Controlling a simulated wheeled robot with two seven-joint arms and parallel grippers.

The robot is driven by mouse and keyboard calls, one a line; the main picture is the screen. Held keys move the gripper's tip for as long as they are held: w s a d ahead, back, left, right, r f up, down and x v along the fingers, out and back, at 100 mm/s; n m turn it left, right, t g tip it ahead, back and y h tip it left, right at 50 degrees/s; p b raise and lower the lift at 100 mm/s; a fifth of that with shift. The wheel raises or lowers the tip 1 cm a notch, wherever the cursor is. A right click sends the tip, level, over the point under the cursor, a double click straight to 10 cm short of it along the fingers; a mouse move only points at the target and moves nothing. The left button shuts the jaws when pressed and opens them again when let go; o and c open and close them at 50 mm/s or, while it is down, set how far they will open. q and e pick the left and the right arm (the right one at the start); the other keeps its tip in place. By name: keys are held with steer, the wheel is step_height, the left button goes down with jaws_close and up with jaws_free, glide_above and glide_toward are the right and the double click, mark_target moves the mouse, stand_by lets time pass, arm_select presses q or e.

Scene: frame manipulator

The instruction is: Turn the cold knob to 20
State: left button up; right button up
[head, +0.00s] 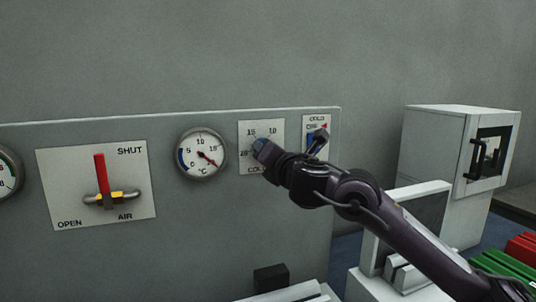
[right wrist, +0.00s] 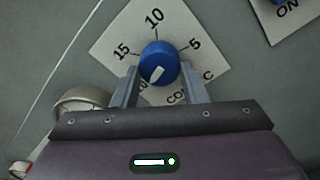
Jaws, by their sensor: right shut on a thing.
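The blue cold knob (right wrist: 158,55) sits on a white dial plate (right wrist: 108,50), which looks tilted in the right wrist view. The numbers 15, 10 and 5 show around it. Its white pointer mark faces down and to the left, towards the left finger. In the head view the knob is mostly hidden by my right gripper (head: 262,149), and 20 shows at the plate's left edge. My right gripper (right wrist: 160,78) has a finger on each side of the knob and is shut on it. The fingers cover the lower part of the plate. My left gripper is not in view.
Left of the plate are a round °C gauge (head: 203,153) and an air valve with a red lever (head: 102,174). A smaller switch plate (head: 310,120) is close on the right, partly behind my arm. A white box with a handled door (head: 486,158) stands farther right.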

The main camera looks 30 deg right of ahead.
steer(key=shift+a+f, duration=0.1)
steer(key=shift+f, duration=0.1)
steer(key=o, duration=0.7)
steer(key=shift+o, duration=1.3)
steer(key=shift+r, duration=0.1)
steer(key=shift+s, duration=0.1)
steer(key=b+v, duration=0.2)
steer(key=v, duration=0.5)
steer(key=shift+s, duration=0.3)
